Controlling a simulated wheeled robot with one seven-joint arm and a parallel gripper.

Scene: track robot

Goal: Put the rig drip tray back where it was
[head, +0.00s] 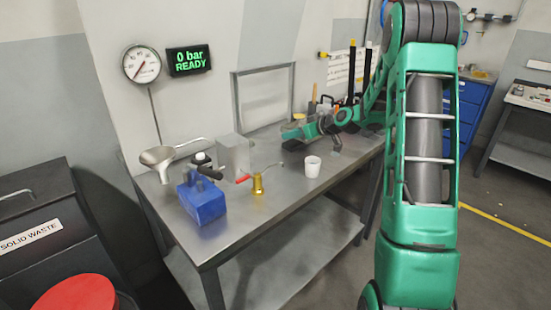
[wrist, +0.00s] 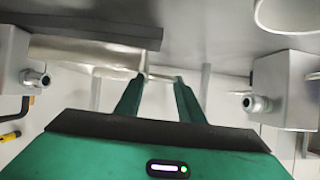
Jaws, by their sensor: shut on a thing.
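My gripper (wrist: 160,80) is shut on a thin, pale piece (wrist: 162,77), which seems to be an edge of the rig drip tray. Most of that piece is hidden or too small to make out. In the head view my gripper (head: 300,129) is low over the back part of the steel bench (head: 225,228), to the right of the grey frame (head: 234,98). The tray cannot be told apart there. In the wrist view, grey blocks with metal fittings stand left (wrist: 12,72) and right (wrist: 285,88) of my fingers, apart from them.
A white cup (head: 312,167), a brass piece (head: 257,184), a blue pump unit (head: 202,201) and a funnel (head: 157,158) stand on the bench. Upright black tools (head: 352,75) are at the back. The front right of the bench top is mostly clear.

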